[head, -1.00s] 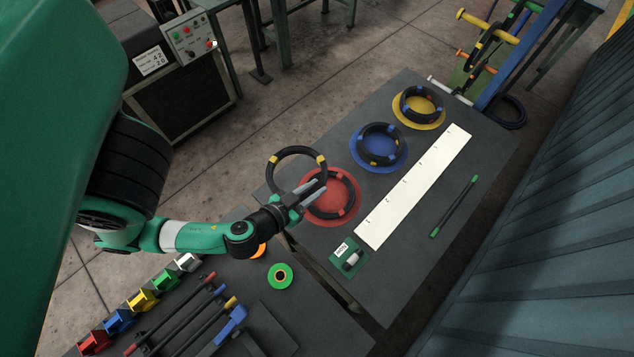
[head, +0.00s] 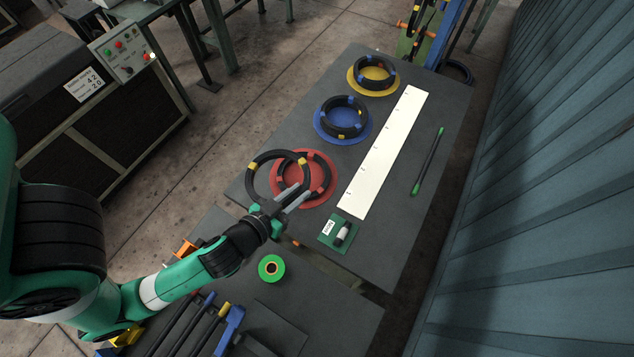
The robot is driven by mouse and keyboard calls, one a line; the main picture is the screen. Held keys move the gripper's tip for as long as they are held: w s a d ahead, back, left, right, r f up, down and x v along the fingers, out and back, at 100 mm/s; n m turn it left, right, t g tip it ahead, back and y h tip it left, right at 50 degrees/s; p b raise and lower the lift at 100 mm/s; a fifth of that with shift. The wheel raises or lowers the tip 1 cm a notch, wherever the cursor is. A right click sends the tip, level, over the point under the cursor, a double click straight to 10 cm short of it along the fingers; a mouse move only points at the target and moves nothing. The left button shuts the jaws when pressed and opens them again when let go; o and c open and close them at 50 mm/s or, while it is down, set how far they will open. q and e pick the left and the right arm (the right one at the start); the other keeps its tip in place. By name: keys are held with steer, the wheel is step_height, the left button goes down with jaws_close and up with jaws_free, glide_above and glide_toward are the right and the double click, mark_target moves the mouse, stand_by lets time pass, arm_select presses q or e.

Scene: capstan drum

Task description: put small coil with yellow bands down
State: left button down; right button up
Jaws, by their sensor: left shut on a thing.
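The small coil with yellow bands (head: 254,164) is a black ring. My left gripper (head: 293,198) is shut on its near right side and holds it over the left part of the red round mat (head: 318,201). Another black coil with red bands (head: 327,170) sits on that mat, partly hidden behind the held coil and the gripper. From this view I cannot tell how high the held coil is or whether it touches the other coil. My right gripper is not in view.
A blue mat (head: 319,130) and a yellow mat (head: 353,87) farther back each hold coils. A white marked strip (head: 385,152) and a green-ended black rod (head: 429,162) lie to the right. A green card (head: 325,240) and a green tape roll (head: 271,268) are nearer.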

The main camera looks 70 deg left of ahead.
arm_select(q)
steer(key=x, duration=0.5)
steer(key=shift+w+a+r, duration=0.1)
steer(key=shift+a+r, duration=0.05)
steer(key=shift+a, duration=0.1)
steer(key=b, duration=0.2)
glide_above(320, 188)
step_height(320, 188, down, 5)
steer(key=shift+d+f, duration=0.1)
steer(key=shift+f, duration=0.15)
steer(key=shift+f+b, duration=0.85)
steer(key=shift+f, duration=1.05)
steer(key=c, duration=0.7)
jaws_free()
steer(key=v, duration=1.1)
steer(key=shift+d, duration=0.15)
steer(key=shift+s+r, duration=0.2)
steer(key=shift+s, duration=0.2)
